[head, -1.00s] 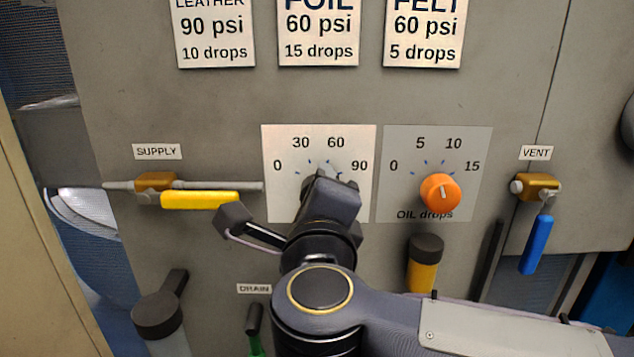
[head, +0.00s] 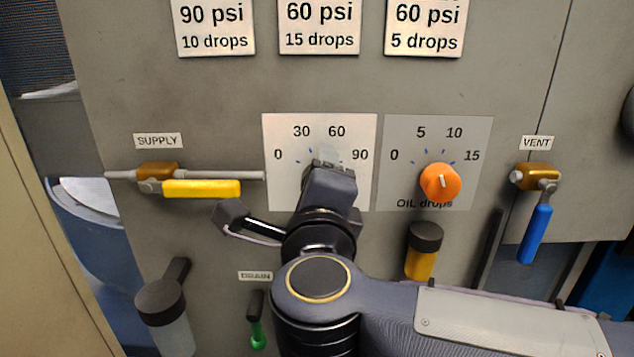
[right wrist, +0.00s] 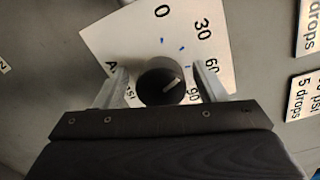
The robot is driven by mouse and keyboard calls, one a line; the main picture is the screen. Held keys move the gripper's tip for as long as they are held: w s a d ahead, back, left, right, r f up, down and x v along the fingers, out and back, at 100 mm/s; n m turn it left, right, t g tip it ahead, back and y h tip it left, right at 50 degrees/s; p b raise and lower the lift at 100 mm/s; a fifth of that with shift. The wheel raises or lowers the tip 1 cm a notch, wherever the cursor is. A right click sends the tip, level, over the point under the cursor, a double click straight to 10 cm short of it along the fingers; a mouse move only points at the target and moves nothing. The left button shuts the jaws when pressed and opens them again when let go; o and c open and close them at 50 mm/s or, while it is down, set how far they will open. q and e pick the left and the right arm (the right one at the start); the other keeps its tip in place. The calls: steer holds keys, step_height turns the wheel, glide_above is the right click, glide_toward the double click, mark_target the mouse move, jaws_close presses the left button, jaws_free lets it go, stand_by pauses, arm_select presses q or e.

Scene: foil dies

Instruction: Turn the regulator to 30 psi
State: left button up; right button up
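The regulator is a black knob (right wrist: 158,84) on a white dial plate (head: 285,180) marked 0, 30, 60 and 90. In the head view my right gripper (head: 328,168) covers the knob. In the right wrist view the two fingers of that gripper (right wrist: 163,84) stand on either side of the knob, with a gap showing at each side. The knob's white line slants up and right, roughly toward the 30 to 60 side; the exact reading is unclear. My left gripper is not in view.
An orange oil-drops knob (head: 440,182) sits close on the right. A yellow supply lever (head: 202,188) is on the left, a blue vent lever (head: 536,234) far right, and a green drain lever (head: 257,334) below. Pressure signs (head: 319,28) hang above.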

steer(key=s+b, duration=0.1)
steer(key=s, duration=0.6)
steer(key=shift+s+b, duration=0.4)
steer(key=shift+d, duration=0.1)
